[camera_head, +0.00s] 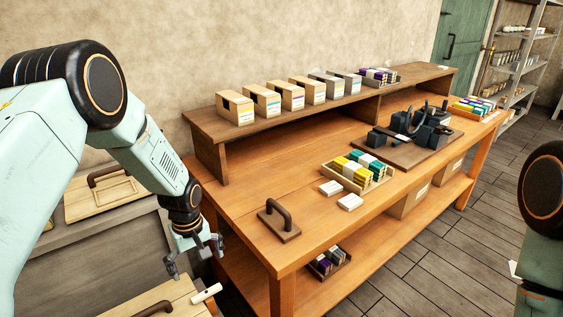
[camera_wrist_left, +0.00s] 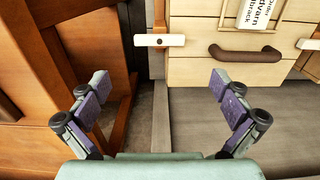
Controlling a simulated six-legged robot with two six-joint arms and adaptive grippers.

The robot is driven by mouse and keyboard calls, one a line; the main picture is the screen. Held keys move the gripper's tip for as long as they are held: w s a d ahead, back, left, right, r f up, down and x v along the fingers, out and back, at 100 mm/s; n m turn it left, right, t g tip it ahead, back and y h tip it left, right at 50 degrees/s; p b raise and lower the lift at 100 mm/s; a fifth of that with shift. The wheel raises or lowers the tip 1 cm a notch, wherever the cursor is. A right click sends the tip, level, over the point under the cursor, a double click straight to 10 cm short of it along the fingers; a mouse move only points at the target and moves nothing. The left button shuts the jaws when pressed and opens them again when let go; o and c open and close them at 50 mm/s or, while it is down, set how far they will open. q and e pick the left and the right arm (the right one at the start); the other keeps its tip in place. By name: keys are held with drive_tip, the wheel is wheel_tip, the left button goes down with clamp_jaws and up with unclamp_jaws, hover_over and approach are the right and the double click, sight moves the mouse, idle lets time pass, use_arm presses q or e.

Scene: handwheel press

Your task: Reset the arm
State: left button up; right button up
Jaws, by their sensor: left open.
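My left gripper (camera_head: 195,258) hangs in the head view just left of the wooden workbench (camera_head: 250,233), pointing down. Its fingers are spread and nothing is between them; they also show wide apart in the left wrist view (camera_wrist_left: 160,92). Below it is a light wooden lid or drawer front (camera_head: 180,300) with a dark handle and a white tab (camera_head: 207,293). The tab (camera_wrist_left: 160,40) and the brown handle (camera_wrist_left: 244,53) show ahead of the fingers in the wrist view, apart from them. My right arm shows at the right edge; its gripper is not visible.
On the bench are a black press (camera_head: 430,130), a tray of coloured blocks (camera_head: 358,172), two white blocks and a dark-handled plate (camera_head: 279,222). Several boxes line the raised shelf (camera_head: 290,121). Another handled wooden panel (camera_head: 103,192) lies behind my left arm. Floor right of the bench is clear.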

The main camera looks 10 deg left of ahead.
sight(206, 291)
use_arm(q)
wheel_tip(206, 291, down, 10)
drive_tip(key=shift+f, duration=0.1)
idle(0.4)
